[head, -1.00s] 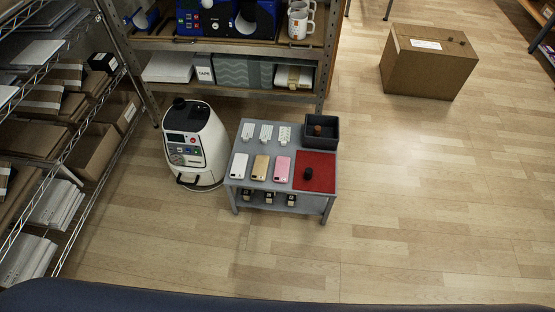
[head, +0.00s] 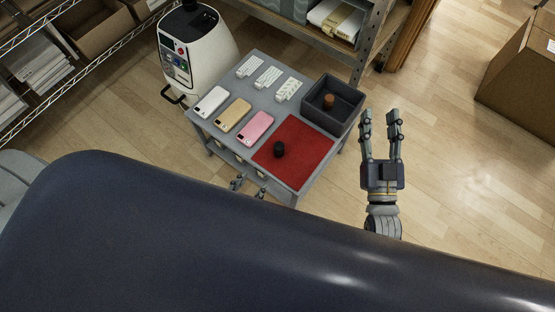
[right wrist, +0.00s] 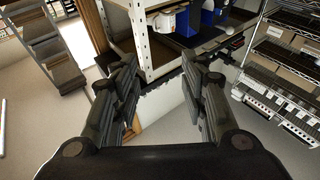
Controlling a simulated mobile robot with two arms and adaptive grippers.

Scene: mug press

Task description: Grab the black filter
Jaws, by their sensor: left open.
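The black filter (head: 279,149) is a small dark cylinder on the red mat (head: 310,150), at the front right of the small grey table (head: 225,137). My left gripper (head: 249,187) shows only its fingertips, low by the table's front edge, to the left of and nearer than the filter; it is open and apart from it. My right gripper (head: 380,118) is raised to the right of the table, fingers spread and empty. Its fingers also show in the right wrist view (right wrist: 160,85), with nothing between them. The filter is not in the right wrist view.
A dark bin (head: 347,119) holding a brown piece (head: 328,101) stands behind the mat. White, gold and pink phones (head: 256,127) and several white strips (head: 267,76) lie left. A white machine (head: 195,45) stands left of the table.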

